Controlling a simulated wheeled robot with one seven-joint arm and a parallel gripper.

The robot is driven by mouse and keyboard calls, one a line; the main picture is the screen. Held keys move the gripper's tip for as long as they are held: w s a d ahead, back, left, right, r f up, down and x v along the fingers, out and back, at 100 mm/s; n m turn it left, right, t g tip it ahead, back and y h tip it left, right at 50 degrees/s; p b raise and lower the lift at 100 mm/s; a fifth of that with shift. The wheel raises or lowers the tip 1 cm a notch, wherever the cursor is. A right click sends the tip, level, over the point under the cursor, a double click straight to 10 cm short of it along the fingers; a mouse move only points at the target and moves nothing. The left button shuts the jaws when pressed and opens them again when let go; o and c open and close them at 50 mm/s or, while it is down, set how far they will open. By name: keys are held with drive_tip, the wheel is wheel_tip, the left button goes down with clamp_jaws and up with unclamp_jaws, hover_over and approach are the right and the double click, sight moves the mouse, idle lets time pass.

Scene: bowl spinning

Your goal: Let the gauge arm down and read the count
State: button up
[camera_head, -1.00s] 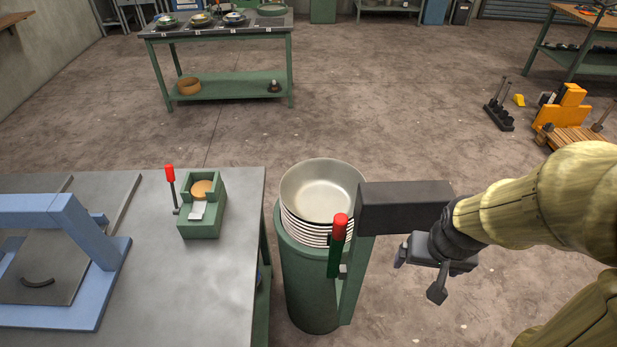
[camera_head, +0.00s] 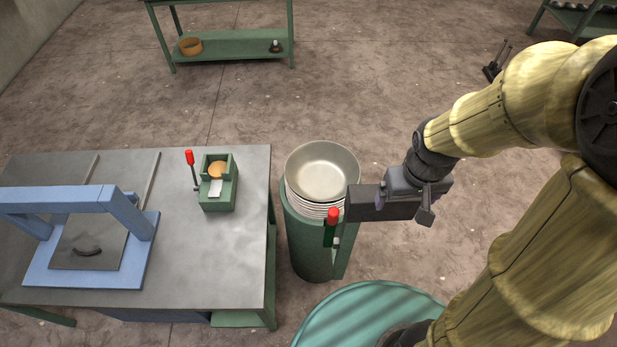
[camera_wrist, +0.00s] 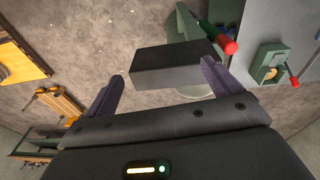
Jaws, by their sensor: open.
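A green stand (camera_head: 309,250) holds a stack of pale metal bowls (camera_head: 322,170). A green upright lever with a red tip (camera_head: 333,216) stands at its right front; it also shows in the wrist view (camera_wrist: 229,46). A dark rectangular block (camera_head: 375,204) sticks out to the right beside the lever. I cannot tell which of these is the gauge arm, and no count is readable. My gripper (camera_wrist: 162,72) is open, its fingers spread on either side of the block (camera_wrist: 175,64) in the wrist view. In the head view my gripper (camera_head: 384,198) is at the block's right end; contact is unclear.
A grey table (camera_head: 200,270) at left carries a green box (camera_head: 219,203) with a red-tipped lever (camera_head: 190,165), and a blue frame (camera_head: 135,215). A green shelf (camera_head: 235,46) stands far behind. Open floor lies beyond the stand.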

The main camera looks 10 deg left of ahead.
drive_tip(key=w+a+f+n+g+h, duration=0.1)
drive_tip(key=a+n+g+h, duration=0.1)
drive_tip(key=a+n, duration=0.65)
drive_tip(key=n+t+h, duration=0.2)
drive_tip(key=n+h, duration=0.1)
drive_tip(key=n, duration=0.6)
approach(331, 214)
drive_tip(key=a, duration=0.1)
drive_tip(key=shift+w+f+p, duration=0.3)
drive_tip(key=shift+w, duration=0.15)
drive_tip(key=shift+a+f, duration=0.1)
drive_tip(key=b+x, duration=0.9)
drive_tip(key=x, duration=0.3)
drive_tip(key=shift+s, duration=0.1)
